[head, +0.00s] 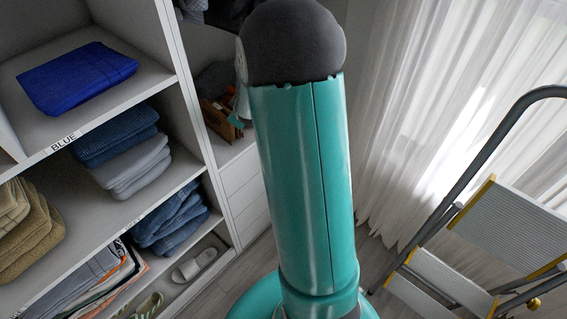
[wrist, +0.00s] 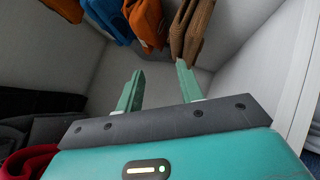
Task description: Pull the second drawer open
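A stack of white drawers (head: 247,196) stands at the right end of the shelving in the head view, below an open cubby. Their fronts look flush and shut, and my arm hides their right side. The second drawer is one of these fronts; handles cannot be made out. My gripper (wrist: 159,74) shows in the wrist view with its two green fingers apart and nothing between them. It faces a pale compartment with hanging clothes, and no drawer front is clear there. The gripper does not show in the head view.
Shelves at left hold a blue folded cloth (head: 76,76), jeans (head: 170,218) and towels (head: 26,230). A wooden box (head: 221,121) sits above the drawers. A step ladder (head: 470,240) stands at right before white curtains (head: 420,110). Orange clothes (wrist: 147,22) hang before my gripper.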

